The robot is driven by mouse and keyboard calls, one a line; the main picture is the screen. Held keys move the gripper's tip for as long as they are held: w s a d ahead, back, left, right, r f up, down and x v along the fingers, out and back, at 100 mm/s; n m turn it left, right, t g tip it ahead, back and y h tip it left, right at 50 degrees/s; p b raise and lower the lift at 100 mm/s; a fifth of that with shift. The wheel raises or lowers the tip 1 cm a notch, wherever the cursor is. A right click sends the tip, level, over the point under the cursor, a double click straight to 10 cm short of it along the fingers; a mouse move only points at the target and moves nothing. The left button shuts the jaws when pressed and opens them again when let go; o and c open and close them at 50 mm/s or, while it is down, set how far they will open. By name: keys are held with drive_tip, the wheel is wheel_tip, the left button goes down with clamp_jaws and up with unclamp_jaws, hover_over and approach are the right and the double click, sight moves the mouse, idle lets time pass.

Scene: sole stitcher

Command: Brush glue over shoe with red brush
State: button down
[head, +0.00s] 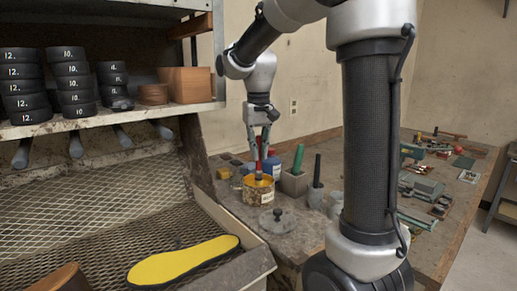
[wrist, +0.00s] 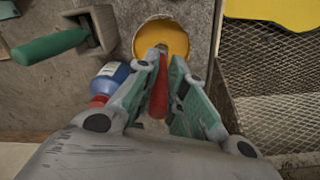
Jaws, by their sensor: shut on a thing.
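My gripper (head: 259,142) is shut on the red brush (head: 258,166) above the bench at the back. In the wrist view the red handle of the brush (wrist: 157,88) runs between my fingers (wrist: 164,85). The glue pot (head: 257,190) is a yellow-stained can right below; the brush's lower end is at its mouth, and its bristles are hidden. The pot's yellow opening also shows in the wrist view (wrist: 172,33). The yellow shoe sole (head: 183,262) lies flat on the mesh tray at the front; its edge shows in the wrist view (wrist: 285,12).
A blue bottle (wrist: 111,74) stands close beside the pot. A green-handled tool (head: 298,160) stands in a grey holder (head: 294,184). A round lid (head: 278,221) lies in front of the pot. The tray's raised wall (head: 228,228) separates sole and bench. A shelf with black rolls (head: 70,80) overhangs the left.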

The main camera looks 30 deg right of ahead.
drive_tip(key=shift+f, duration=0.35)
drive_tip(key=shift+r, duration=0.1)
idle(0.6)
drive_tip(key=shift+r, duration=3.45)
